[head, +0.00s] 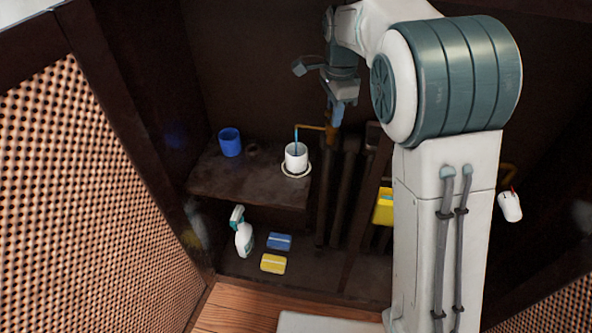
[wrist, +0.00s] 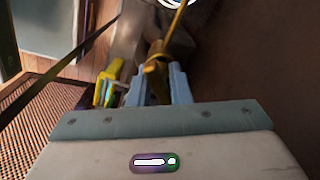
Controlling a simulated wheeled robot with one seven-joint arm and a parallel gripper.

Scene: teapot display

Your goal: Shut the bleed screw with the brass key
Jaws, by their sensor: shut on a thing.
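My gripper (head: 340,108) is over the radiator's top left end, its blue fingers shut on the brass key (head: 332,130). In the wrist view, the key (wrist: 155,68) is between the fingers (wrist: 158,88). A thin brass spout (head: 309,127) runs left from beside the key. A blue stream (head: 296,139) falls from its end into a white cup (head: 296,158) on a saucer (head: 296,174). The bleed screw is hidden behind the key and fingers; I cannot tell how the key sits on it.
The dark shelf (head: 225,186) also bears a blue cup (head: 230,141). Below are a spray bottle (head: 243,236), a blue sponge (head: 279,241) and a yellow sponge (head: 273,264). A yellow container (head: 384,207) hangs by the dark radiator (head: 342,190). A perforated panel (head: 90,200) stands left.

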